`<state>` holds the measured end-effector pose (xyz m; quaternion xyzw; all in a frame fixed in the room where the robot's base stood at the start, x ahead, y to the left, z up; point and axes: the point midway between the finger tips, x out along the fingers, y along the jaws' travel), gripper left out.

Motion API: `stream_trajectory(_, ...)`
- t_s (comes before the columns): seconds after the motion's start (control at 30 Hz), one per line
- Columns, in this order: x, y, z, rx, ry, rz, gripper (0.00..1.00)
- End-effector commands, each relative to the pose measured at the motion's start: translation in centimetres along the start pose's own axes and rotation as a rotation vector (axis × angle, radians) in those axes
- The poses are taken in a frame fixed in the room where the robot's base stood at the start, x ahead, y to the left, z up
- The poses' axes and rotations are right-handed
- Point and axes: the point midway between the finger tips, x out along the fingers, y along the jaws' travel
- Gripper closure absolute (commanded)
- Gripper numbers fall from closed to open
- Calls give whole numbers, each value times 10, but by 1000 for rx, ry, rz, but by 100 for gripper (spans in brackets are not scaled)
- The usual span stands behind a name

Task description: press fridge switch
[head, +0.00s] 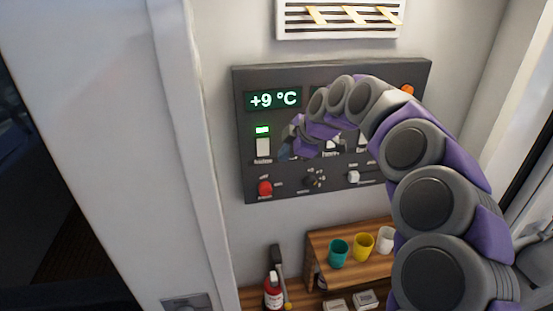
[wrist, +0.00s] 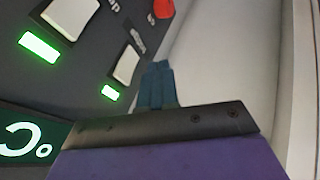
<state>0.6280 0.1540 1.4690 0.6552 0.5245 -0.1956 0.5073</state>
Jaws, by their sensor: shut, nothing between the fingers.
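The dark control panel (head: 330,190) is on the wall in the head view. Its leftmost white switch (head: 263,147) sits under a lit green light (head: 263,130); its small label is too blurred to read surely. My gripper (head: 286,150) is shut and empty, its tip just right of that switch. My arm covers much of the switch row. In the wrist view the shut teal fingers (wrist: 158,82) are beside a white switch (wrist: 127,65) with a green light (wrist: 110,92). A second white switch (wrist: 70,18) has another green light (wrist: 38,47). Contact cannot be told.
The display (head: 273,100) reads +9 °C. A red knob (head: 265,188) and a black dial (head: 314,180) are low on the panel. A vent (head: 340,18) is above. Below are a wooden shelf (head: 320,240) with cups and a red bottle (head: 273,291).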

Motion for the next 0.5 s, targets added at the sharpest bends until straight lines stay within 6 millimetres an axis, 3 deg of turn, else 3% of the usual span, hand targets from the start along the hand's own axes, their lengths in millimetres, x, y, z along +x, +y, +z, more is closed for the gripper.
stream_trajectory(0.27,-36,-9,-10,-7,-8,-2,100)
stream_trajectory(0.5,-50,-10,0,-1,-2,-2,100)
